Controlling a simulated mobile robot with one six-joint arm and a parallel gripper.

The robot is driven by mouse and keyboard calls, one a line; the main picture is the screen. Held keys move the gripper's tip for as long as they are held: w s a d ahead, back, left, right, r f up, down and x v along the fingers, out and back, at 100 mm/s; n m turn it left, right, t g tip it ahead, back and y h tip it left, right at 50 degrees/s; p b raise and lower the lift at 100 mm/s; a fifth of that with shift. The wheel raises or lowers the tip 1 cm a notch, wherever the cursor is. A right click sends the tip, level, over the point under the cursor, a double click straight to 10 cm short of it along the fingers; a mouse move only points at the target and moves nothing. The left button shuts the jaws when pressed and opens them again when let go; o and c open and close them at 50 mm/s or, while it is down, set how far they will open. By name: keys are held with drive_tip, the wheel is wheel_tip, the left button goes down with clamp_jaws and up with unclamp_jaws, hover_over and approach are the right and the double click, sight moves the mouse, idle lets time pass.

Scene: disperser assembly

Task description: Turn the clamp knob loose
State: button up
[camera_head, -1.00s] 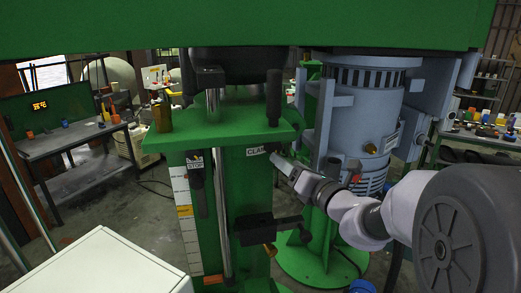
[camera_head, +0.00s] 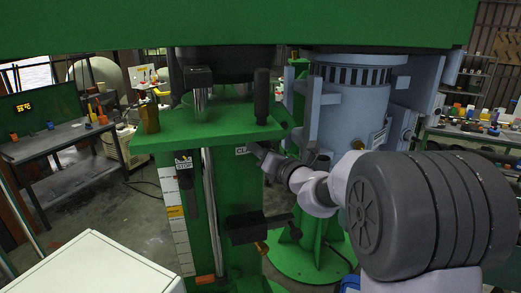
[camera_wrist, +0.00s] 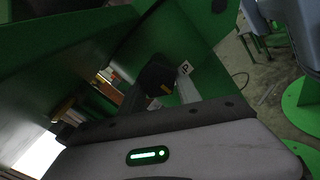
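A white label reading "CLA…" (camera_head: 242,150) sits on the green column under the ledge, its right end covered by my gripper. My gripper (camera_head: 257,151) points at this spot from the right, just below the ledge.
The green ledge (camera_head: 210,129) overhangs the gripper. A black block with a lever (camera_head: 246,229) sticks out lower on the column. The blue-grey motor (camera_head: 347,110) stands close behind my wrist. A white cabinet top (camera_head: 95,265) is at front left.

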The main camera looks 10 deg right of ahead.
clamp_jaws()
drive_tip(key=n+b, duration=0.2)
drive_tip(key=b, duration=0.1)
drive_tip(key=n+b, duration=0.1)
drive_tip(key=n, duration=0.1)
drive_tip(key=shift+d+f, duration=0.2)
drive_tip(key=shift+f, duration=0.05)
drive_tip(key=n+b, duration=0.3)
drive_tip(key=b, duration=0.1)
drive_tip(key=shift+w+d+n, duration=0.1)
drive_tip(key=shift+d+n, duration=0.05)
drive_tip(key=shift+n, duration=0.15)
drive_tip(key=n+b, duration=0.1)
drive_tip(key=b, duration=0.1)
drive_tip(key=n+b, duration=0.2)
drive_tip(key=shift+d+n+b, duration=0.2)
drive_tip(key=shift+n+b, duration=0.1)
drive_tip(key=shift+b, duration=0.1)
drive_tip(key=n+b, duration=0.1)
drive_tip(key=b, duration=0.1)
drive_tip(key=n+b, duration=0.4)
drive_tip(key=shift+w+d+r, duration=0.15)
drive_tip(key=shift+d+r, duration=0.05)
drive_tip(key=shift+r, duration=0.05)
drive_tip(key=n+b, duration=0.2)
drive_tip(key=r+n+b, duration=0.1)
drive_tip(key=n+b, duration=0.1)
drive_tip(key=n, duration=0.1)
drive_tip(key=shift+d+n, duration=0.1)
drive_tip(key=shift+n, duration=0.2)
